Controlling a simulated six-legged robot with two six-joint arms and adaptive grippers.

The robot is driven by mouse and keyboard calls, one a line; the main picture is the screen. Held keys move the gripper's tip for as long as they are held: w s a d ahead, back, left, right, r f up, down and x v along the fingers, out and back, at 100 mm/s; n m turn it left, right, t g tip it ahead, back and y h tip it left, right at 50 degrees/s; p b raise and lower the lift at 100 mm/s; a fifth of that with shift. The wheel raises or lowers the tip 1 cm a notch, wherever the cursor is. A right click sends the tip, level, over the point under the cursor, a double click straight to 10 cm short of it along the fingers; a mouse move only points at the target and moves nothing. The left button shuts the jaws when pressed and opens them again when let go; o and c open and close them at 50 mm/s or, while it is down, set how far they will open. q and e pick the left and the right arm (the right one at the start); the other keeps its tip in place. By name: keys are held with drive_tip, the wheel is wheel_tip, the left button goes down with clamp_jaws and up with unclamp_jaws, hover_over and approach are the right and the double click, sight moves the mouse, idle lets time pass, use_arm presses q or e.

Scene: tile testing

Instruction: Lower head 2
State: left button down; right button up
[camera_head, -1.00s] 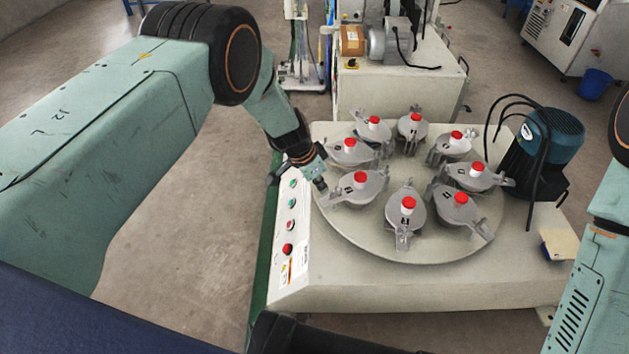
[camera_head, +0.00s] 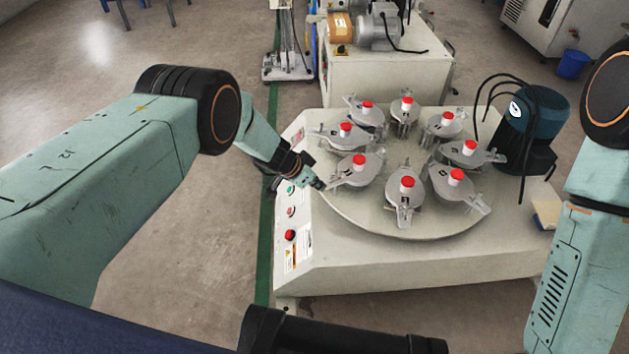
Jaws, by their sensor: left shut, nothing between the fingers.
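Several grey clamp heads with red-topped white knobs stand in a ring on a round plate (camera_head: 420,227). Small dark number marks are on them, too small to read surely, so I cannot tell which is head 2. One head (camera_head: 350,172) is at the front left of the ring, another (camera_head: 405,201) at the front, and another (camera_head: 457,191) at the front right. My left gripper (camera_head: 319,185) is shut and empty at the plate's left edge, close beside the front-left head's arm; I cannot tell if they touch. My right gripper is out of view.
The white machine base (camera_head: 420,270) carries the plate. Its sloped left panel has a green button (camera_head: 290,189) and a red button (camera_head: 290,235), close to my left gripper. A dark blue motor (camera_head: 533,115) with black cables stands at the right. A white cabinet (camera_head: 375,80) stands behind.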

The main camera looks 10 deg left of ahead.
use_arm(q)
drive_tip(key=shift+s+f+t+h, duration=0.2)
drive_tip(key=shift+f+t+h, duration=0.1)
drive_tip(key=shift+f, duration=0.2)
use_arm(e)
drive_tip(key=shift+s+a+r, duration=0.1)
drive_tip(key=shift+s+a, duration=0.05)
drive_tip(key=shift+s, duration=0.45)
